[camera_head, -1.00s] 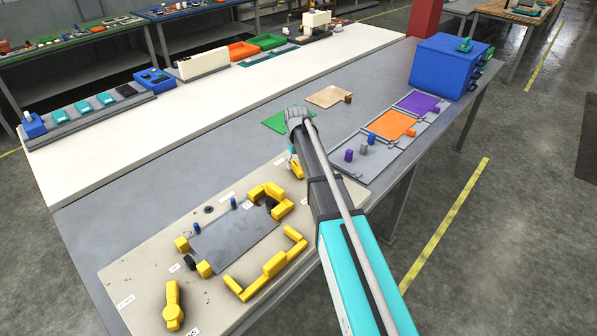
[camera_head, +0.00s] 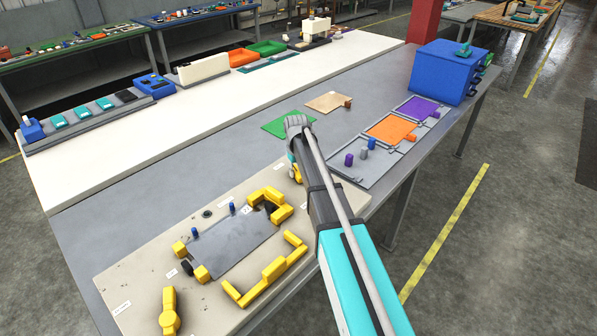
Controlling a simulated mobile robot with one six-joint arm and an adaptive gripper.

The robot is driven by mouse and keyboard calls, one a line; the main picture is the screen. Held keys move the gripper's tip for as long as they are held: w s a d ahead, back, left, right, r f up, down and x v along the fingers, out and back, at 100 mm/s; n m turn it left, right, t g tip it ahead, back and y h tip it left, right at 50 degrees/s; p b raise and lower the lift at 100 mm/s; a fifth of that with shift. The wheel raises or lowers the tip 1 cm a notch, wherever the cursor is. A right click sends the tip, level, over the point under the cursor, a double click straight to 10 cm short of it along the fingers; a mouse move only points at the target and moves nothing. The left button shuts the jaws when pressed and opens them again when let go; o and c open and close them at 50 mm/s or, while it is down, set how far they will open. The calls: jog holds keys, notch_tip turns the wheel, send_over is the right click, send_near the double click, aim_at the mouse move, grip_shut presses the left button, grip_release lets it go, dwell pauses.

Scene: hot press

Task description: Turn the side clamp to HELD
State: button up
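A beige fixture board (camera_head: 130,275) lies on the near end of the bench with a grey plate (camera_head: 232,245) on it. Several yellow parts surround the plate: a bracket (camera_head: 272,200) behind it, a long handle (camera_head: 268,278) in front, small blocks at its left end. A yellow lever (camera_head: 168,310) stands apart at the front left corner. Another yellow piece (camera_head: 296,174) is partly hidden behind my arm. The labels are too small to read, so I cannot tell which part is the side clamp. My wrist is over the board's far right end; it hides my gripper's fingers.
A grey tray (camera_head: 362,178) with small pegs, an orange plate (camera_head: 390,128) and a purple plate (camera_head: 420,107) lie right of my arm. A blue box (camera_head: 440,75) stands at the far right. A green sheet (camera_head: 280,122) and a tan sheet (camera_head: 325,102) lie behind my wrist.

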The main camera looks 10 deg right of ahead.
grip_shut()
jog(key=shift+n, duration=2.3)
jog(key=o, duration=0.7)
grip_release()
